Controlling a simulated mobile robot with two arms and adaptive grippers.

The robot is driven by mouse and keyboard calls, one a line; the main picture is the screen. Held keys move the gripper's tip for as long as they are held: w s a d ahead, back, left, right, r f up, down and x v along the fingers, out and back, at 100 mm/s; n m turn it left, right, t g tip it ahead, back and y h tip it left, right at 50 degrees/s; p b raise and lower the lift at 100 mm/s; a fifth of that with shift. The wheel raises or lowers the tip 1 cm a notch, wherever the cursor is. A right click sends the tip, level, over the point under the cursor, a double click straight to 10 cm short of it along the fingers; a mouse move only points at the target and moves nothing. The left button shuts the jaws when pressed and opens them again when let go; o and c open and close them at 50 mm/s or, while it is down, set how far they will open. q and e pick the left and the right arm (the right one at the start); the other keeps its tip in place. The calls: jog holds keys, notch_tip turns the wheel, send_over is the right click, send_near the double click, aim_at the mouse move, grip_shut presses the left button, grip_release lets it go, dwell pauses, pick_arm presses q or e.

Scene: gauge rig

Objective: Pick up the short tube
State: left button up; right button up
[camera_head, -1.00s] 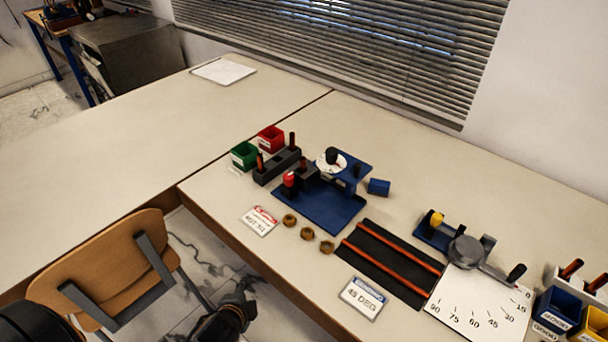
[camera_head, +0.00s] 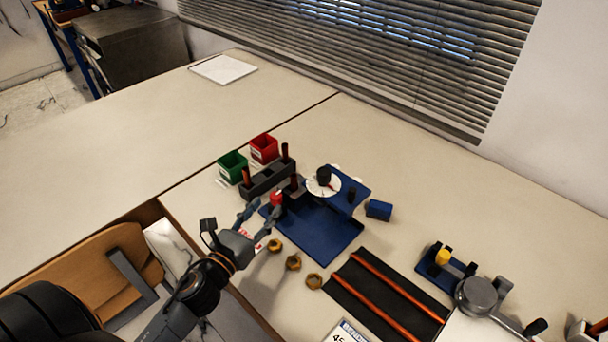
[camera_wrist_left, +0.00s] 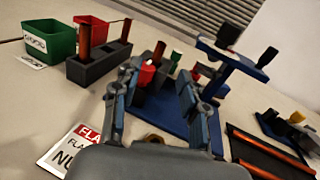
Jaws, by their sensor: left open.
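Copper-coloured tubes stand upright in a dark grey rack (camera_head: 262,186). One is at its left end (camera_head: 246,175) and a taller-looking one (camera_head: 285,152) is at its right end. In the left wrist view the rack (camera_wrist_left: 98,67) is left of my fingers, with the left tube (camera_wrist_left: 85,40) and the right tube (camera_wrist_left: 126,31). Another upright tube (camera_wrist_left: 158,53) stands behind a red knob. I cannot tell for sure which is the short one. My left gripper (camera_head: 264,208) is open and empty, before the red knob (camera_head: 277,197) at the blue fixture.
The blue fixture (camera_head: 325,236) carries a white dial (camera_head: 323,187). Green (camera_head: 232,167) and red (camera_head: 264,148) bins stand behind the rack. Brass nuts (camera_head: 293,262) lie in front. A black mat (camera_head: 365,300) holds long copper tubes.

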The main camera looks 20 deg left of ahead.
aim_at(291, 178)
pick_arm(q)
jog(key=shift+m, duration=0.5)
jog(key=w, duration=0.2)
jog(key=w+p, duration=0.1)
jog(key=w, duration=0.2)
jog(key=w+d, duration=0.1)
jog(key=w, duration=0.1)
jog(key=shift+w+r+p, duration=0.2)
jog(key=shift+w+p, duration=0.1)
jog(key=shift+w, duration=0.45)
jog(key=w, duration=0.3)
jog(key=w+p, duration=0.1)
jog(key=shift+w+f, duration=0.25)
jog(key=shift+w, duration=0.25)
jog(key=shift+c, duration=0.5)
grip_shut()
pick_arm(e)
jog(key=r, duration=0.1)
jog(key=s, duration=0.1)
jog(key=r, duration=0.1)
jog(key=shift+s+a+r, duration=0.15)
jog(key=shift+s+r, duration=0.1)
jog(key=shift+r, duration=0.1)
